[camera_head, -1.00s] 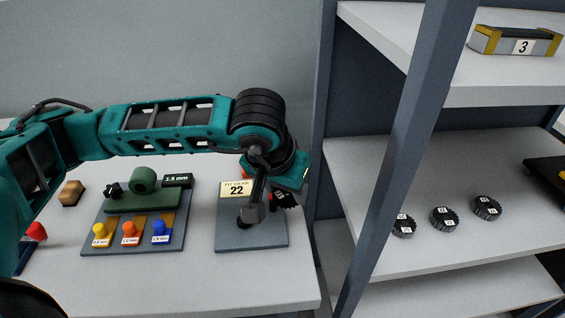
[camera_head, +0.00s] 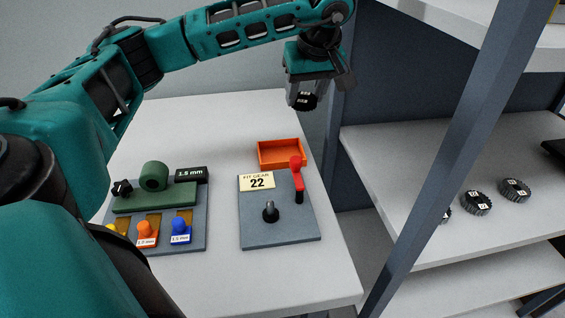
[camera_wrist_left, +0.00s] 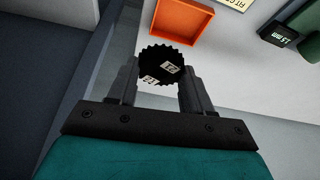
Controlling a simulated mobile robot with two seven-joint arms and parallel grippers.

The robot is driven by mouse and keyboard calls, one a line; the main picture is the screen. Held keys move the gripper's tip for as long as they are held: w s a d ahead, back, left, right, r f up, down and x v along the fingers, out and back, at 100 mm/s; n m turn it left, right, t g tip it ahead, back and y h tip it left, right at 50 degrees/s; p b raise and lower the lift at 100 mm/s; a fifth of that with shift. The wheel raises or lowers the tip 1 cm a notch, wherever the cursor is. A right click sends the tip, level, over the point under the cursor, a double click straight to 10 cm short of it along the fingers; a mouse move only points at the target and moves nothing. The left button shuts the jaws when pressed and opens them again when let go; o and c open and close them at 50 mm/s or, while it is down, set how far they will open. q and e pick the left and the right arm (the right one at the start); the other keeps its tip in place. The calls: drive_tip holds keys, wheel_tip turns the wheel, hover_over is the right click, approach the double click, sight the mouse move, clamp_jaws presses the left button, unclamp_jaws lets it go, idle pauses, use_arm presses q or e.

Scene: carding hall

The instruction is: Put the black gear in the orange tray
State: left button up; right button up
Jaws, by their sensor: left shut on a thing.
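My left gripper (camera_head: 303,96) is shut on the black gear (camera_head: 306,102) and holds it in the air above the back right part of the table. In the left wrist view the toothed gear (camera_wrist_left: 162,65) sits between the fingers (camera_wrist_left: 160,78), with small white labels on its face. The orange tray (camera_head: 280,163) lies below on the table, behind the grey plate. It looks empty in the part that shows. In the left wrist view the tray (camera_wrist_left: 182,20) is ahead of the gear. My right gripper is not in view.
The grey plate (camera_head: 262,233) bears an upright post, a red-handled lever (camera_head: 297,172) and a "FIT GEAR 22" card (camera_head: 257,181). A gauge board (camera_head: 197,218) with coloured knobs stands left. A shelf (camera_head: 410,150) with more dark gears (camera_head: 477,201) and its upright (camera_head: 432,130) are right.

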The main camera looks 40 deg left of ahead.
use_arm(q)
drive_tip(key=a+r+n+g+b, duration=0.1)
drive_tip(key=a+r+n, duration=0.3)
drive_tip(key=a, duration=0.1)
drive_tip(key=b, duration=0.4)
hover_over(279, 155)
drive_tip(key=d, duration=0.1)
wheel_tip(279, 155, down, 6)
drive_tip(key=f, duration=0.1)
drive_tip(key=shift+n+g+y, duration=0.3)
drive_tip(key=shift+g+y, duration=0.1)
drive_tip(key=f, duration=0.8)
drive_tip(key=shift+s+d+f, duration=0.15)
drive_tip(key=shift+d+f, duration=0.05)
drive_tip(key=shift+f, duration=0.1)
wheel_tip(279, 155, down, 4)
drive_tip(key=shift+r+b, duration=0.1)
drive_tip(key=shift+b, duration=0.35)
drive_tip(key=shift+f, duration=0.3)
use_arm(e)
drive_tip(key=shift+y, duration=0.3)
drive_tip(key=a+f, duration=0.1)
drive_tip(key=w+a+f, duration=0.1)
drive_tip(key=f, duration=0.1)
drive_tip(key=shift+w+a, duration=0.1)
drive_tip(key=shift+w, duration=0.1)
use_arm(q)
drive_tip(key=shift+f, duration=0.15)
drive_tip(key=o, duration=1.1)
drive_tip(key=shift+o, duration=0.2)
